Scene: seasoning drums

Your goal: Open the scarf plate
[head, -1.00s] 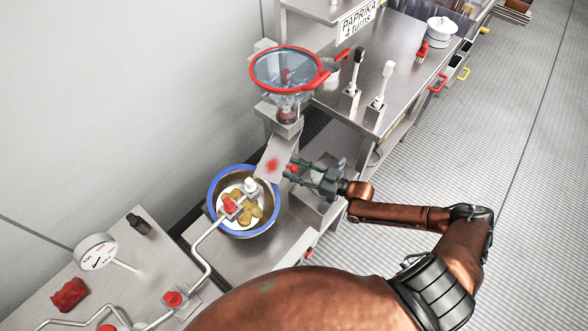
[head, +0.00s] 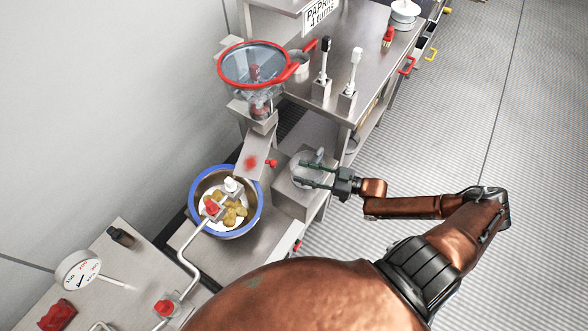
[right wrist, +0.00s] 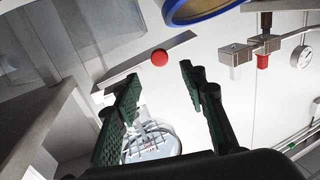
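A sloped grey plate with a red mark (head: 255,157) runs below the hopper towards the bowl; I take it for the scarf plate. A small red knob (head: 271,163) sticks out from its right side. The right wrist view shows the knob (right wrist: 159,57) in front of a thin grey strip (right wrist: 180,47). My right gripper (head: 302,173) is open and empty, to the right of the knob and apart from it. In the right wrist view the knob appears between the green fingers (right wrist: 158,76). My left gripper is out of view.
A blue-rimmed bowl (head: 259,211) with yellowish pieces stands below the plate. A red-rimmed clear hopper (head: 253,65) is above it. A grey box with a round dial-like top (head: 295,200) lies under my gripper. Two levers (head: 323,60) stand on the table behind. Floor at right is clear.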

